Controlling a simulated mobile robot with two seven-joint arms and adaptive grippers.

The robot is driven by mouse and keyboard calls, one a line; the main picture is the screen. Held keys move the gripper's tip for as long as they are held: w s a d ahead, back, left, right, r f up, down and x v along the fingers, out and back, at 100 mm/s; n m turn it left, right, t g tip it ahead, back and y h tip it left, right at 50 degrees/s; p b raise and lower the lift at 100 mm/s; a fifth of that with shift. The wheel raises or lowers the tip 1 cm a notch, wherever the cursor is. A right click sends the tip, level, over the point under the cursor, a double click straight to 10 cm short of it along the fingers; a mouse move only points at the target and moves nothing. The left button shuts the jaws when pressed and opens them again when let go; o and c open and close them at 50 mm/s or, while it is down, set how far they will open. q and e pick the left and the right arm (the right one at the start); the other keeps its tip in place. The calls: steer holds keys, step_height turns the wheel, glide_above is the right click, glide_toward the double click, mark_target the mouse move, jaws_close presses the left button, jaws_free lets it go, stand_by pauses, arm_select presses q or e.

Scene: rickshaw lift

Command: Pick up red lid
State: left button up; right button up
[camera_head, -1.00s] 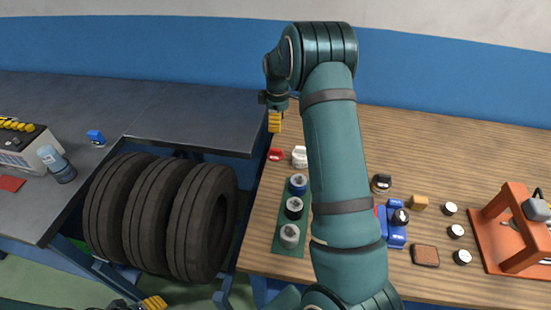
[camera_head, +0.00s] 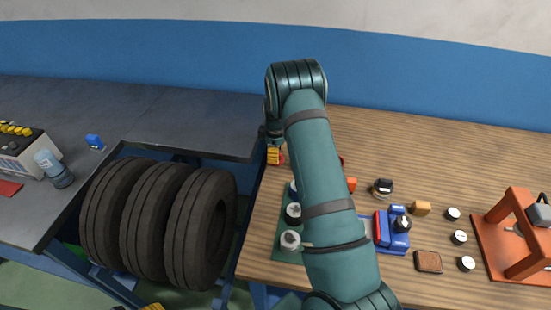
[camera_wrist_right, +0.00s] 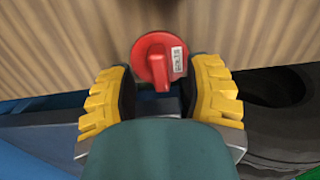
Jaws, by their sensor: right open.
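The red lid (camera_wrist_right: 152,58) lies on the wooden table in the right wrist view. It is round, with a raised bar and a small white label. My right gripper (camera_wrist_right: 160,97) is open, its yellow fingers on either side of the lid's near part, with gaps left and right. In the head view my right gripper (camera_head: 273,156) is low at the table's left edge and covers most of the lid (camera_head: 282,160). Of my left gripper (camera_head: 153,307) only a yellow bit shows at the bottom edge; its opening cannot be seen.
Dark jars on a green mat (camera_head: 285,250) stand near my right arm, which hides part of them. A blue and red device (camera_head: 393,230), a brown block (camera_head: 428,261) and an orange press (camera_head: 515,235) are farther right. Large tyres (camera_head: 160,220) stand left of the wooden table.

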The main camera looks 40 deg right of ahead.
steer(key=shift+f, duration=0.75)
steer(key=shift+c, duration=0.4)
jaws_close()
